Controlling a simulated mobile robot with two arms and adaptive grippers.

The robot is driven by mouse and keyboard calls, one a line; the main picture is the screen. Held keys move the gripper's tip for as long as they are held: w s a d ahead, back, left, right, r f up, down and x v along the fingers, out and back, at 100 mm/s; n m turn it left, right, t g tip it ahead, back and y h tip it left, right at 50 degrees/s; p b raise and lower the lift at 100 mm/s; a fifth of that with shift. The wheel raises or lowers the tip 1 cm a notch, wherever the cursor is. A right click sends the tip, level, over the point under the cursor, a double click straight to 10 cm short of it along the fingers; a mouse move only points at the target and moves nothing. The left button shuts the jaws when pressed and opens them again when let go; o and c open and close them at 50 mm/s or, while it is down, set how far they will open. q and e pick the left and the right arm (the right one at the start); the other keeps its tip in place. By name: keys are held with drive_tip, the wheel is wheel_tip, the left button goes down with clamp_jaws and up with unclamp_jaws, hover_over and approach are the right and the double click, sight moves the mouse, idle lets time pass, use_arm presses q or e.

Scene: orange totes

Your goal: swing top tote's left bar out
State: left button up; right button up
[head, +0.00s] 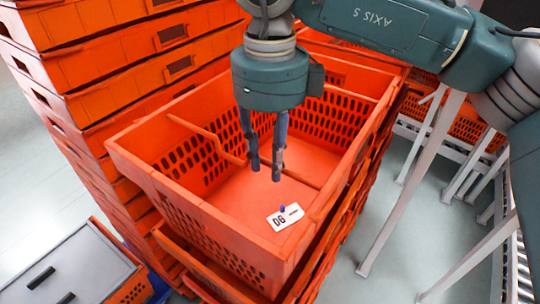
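The top tote (135,168) is an orange open box with slotted walls at the centre of the head view. A thin orange bar (194,129) starts near its left rim, bends down inside and reaches toward my fingers. A further thin orange piece (302,181) shows right of the fingers; I cannot tell whether they are one bar. My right gripper (266,172) points down into the tote with its two fingers apart. The fingertips are close to the bar in the picture; contact cannot be told. My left gripper is not in view.
A white label (285,217) marked "DG" shows inside the tote's front. Further orange totes (95,65) are stacked high at the left, close beside it. A grey-topped box (65,262) is at the lower left. White metal frames (415,185) stand at the right, with bare floor between.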

drive_tip(key=shift+c, duration=1.2)
drive_tip(key=shift+r+p, duration=0.55)
drive_tip(key=shift+r, duration=0.3)
drive_tip(key=shift+d+r, duration=0.1)
drive_tip(key=shift+r, duration=0.1)
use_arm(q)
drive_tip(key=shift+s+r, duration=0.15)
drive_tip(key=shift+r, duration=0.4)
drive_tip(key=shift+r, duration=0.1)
use_arm(e)
drive_tip(key=shift+r, duration=0.1)
drive_tip(key=shift+s+r+p, duration=0.15)
drive_tip(key=shift+r+p, duration=0.5)
drive_tip(key=shift+r, duration=0.25)
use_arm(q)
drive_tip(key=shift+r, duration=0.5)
use_arm(e)
drive_tip(key=shift+s+a+r, duration=0.1)
drive_tip(key=shift+a, duration=0.1)
